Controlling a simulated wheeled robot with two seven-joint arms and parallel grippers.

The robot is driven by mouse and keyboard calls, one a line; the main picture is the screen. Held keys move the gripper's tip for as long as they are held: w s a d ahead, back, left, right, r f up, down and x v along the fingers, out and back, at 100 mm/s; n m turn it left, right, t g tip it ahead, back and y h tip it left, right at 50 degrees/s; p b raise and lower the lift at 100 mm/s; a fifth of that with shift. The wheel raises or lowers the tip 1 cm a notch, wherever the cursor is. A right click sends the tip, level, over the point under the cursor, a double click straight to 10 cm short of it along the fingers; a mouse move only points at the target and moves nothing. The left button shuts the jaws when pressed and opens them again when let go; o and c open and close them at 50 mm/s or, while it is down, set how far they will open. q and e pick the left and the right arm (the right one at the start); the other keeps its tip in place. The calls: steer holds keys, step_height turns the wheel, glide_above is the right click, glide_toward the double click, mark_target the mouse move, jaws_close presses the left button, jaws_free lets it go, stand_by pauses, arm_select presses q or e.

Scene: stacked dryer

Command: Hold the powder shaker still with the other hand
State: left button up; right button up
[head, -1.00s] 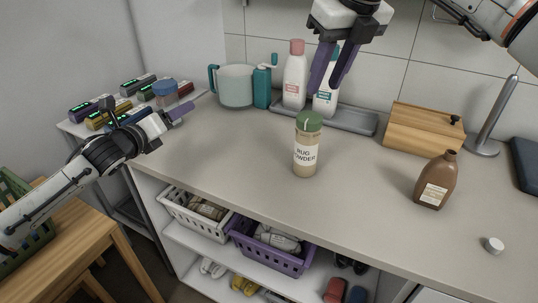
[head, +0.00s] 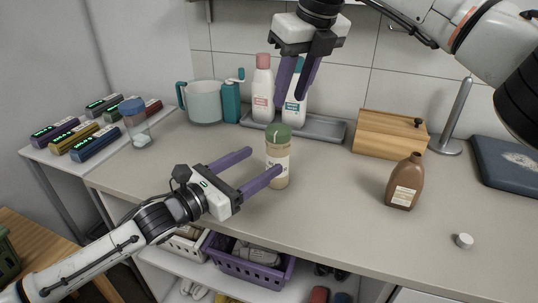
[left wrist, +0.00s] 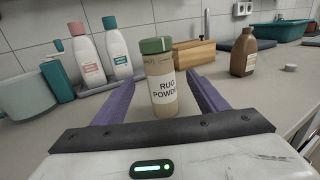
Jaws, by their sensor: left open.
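The powder shaker (head: 278,160), a beige jar with a green cap and a "RUG POWDER" label, stands upright on the counter. My left gripper (head: 265,162) is open and low over the counter, reaching in from the left. One finger overlaps the shaker's front in the head view, and the other is behind and left of it. In the left wrist view the shaker (left wrist: 164,88) shows between the two fingers, near their tips; contact cannot be told.
A grey tray (head: 322,131) with two white bottles stands behind the shaker. A brown bottle (head: 405,183), white cap (head: 464,241) and wooden box (head: 390,133) are to the right. A pale jug (head: 205,102) is at the back left. The counter's front edge is close.

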mark_target(269, 155)
arm_select(q)
steer(key=x, duration=0.7)
steer(key=shift+w+d, duration=0.1)
steer(key=shift+w, duration=0.1)
steer(key=shift+c, duration=0.3)
